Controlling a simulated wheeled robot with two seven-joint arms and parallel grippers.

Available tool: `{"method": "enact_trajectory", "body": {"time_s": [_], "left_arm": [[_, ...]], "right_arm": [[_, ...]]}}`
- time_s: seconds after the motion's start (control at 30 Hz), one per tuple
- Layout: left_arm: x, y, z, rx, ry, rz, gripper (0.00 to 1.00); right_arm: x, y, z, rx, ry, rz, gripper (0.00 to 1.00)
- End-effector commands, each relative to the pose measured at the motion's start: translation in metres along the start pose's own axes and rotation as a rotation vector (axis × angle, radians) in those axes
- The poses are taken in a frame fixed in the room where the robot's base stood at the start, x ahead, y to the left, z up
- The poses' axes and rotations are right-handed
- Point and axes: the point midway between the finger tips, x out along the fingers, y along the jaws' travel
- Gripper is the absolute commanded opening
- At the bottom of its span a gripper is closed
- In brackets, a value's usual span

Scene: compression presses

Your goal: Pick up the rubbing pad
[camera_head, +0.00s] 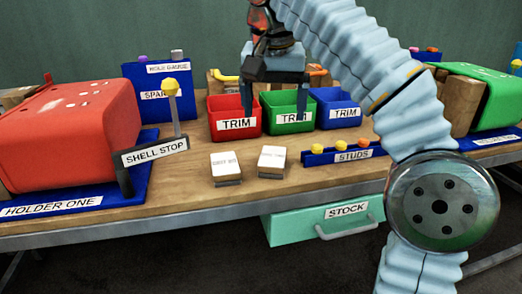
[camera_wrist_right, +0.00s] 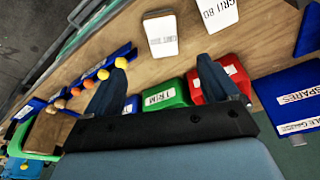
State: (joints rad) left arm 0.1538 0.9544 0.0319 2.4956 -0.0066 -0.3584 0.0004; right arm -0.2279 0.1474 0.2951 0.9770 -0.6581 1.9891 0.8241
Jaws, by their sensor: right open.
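Two small pale labelled blocks lie on the wooden bench, and I cannot tell for sure which is the rubbing pad. The left block (camera_head: 226,167) carries a label like "GRIT 80"; it also shows at the top edge of the right wrist view (camera_wrist_right: 217,12). The right block (camera_head: 271,162) has a label too small to read surely; it also shows in the wrist view (camera_wrist_right: 160,36). My right gripper (camera_head: 275,112) is open and empty, pointing down above the trim bins, behind the blocks. Its fingers (camera_wrist_right: 162,65) are apart from both blocks. My left gripper is out of view.
Red (camera_head: 235,125), green (camera_head: 288,124) and blue (camera_head: 337,115) trim bins stand behind the blocks. A blue studs rack (camera_head: 353,156) is to the right. The shell stop post (camera_head: 178,112) and red holder (camera_head: 70,135) are left. A green stock drawer (camera_head: 290,229) hangs below.

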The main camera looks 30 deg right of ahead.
Motion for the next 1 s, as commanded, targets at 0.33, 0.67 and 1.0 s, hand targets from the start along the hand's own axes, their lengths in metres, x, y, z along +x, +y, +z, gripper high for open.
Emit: {"method": "enact_trajectory", "body": {"time_s": [0.33, 0.67, 1.0], "left_arm": [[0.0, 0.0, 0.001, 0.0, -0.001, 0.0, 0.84], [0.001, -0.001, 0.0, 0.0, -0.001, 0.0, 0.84], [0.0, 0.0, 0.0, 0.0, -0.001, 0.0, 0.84]], "right_arm": [[0.06, 0.001, 0.001, 0.001, -0.004, 0.004, 0.88], [0.096, -0.001, -0.001, 0.0, -0.002, 0.002, 0.88], [0.137, -0.004, -0.002, 0.0, -0.002, 0.001, 0.88]]}}
